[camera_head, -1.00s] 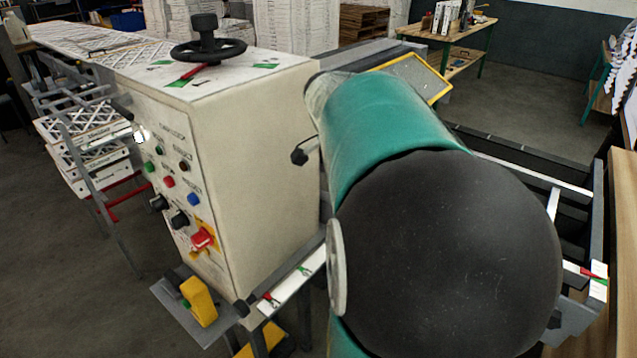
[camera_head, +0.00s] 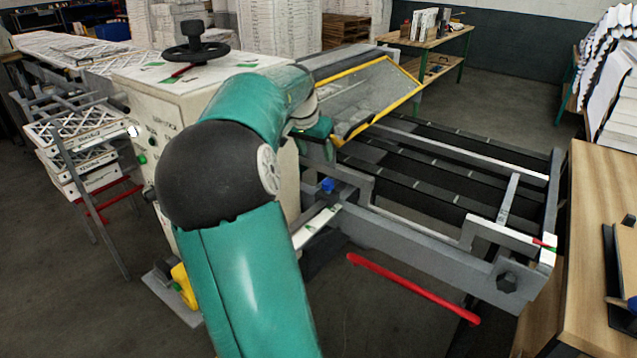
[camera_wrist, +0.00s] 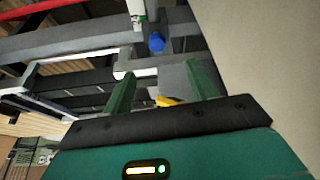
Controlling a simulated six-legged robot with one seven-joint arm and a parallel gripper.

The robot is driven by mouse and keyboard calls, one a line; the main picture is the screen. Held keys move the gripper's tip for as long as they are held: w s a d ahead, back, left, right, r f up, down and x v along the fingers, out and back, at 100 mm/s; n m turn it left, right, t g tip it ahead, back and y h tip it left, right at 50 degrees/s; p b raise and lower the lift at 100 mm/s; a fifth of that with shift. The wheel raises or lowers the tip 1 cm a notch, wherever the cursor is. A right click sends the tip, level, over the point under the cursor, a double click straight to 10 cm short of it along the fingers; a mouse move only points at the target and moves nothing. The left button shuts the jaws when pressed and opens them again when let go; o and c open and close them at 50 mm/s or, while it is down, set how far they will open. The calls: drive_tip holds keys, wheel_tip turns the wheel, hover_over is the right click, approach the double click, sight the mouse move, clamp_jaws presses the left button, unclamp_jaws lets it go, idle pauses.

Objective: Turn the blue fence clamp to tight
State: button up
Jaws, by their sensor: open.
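The blue fence clamp (camera_head: 327,185) is a small blue knob on the grey rail near the machine's front, just right of my arm in the head view. It also shows in the wrist view (camera_wrist: 156,42), beyond my fingers and between their lines. My gripper (camera_wrist: 162,82) is open and empty, its two green fingers apart. The clamp is clear of the fingers. In the head view my arm hides much of the control box and the fingers are hard to make out. Which setting the clamp is at cannot be told.
The cream control box (camera_head: 150,85) with a black handwheel (camera_head: 196,42) stands left. A yellow-framed clear guard (camera_head: 365,95) leans over the conveyor behind the clamp. A red bar (camera_head: 412,288) extends below the rail. A wooden table (camera_head: 590,240) stands at right.

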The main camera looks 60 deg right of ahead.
sight(328, 182)
drive_tip(key=x, duration=0.9)
drive_tip(key=s+x, duration=0.1)
drive_tip(key=x, duration=0.3)
drive_tip(key=shift+d+f, duration=0.2)
drive_tip(key=shift+d, duration=0.2)
drive_tip(key=shift+w, duration=0.1)
drive_tip(key=c, duration=1)
drive_tip(key=shift+m+g, duration=0.3)
drive_tip(key=shift+m, duration=0.5)
drive_tip(key=o, duration=1)
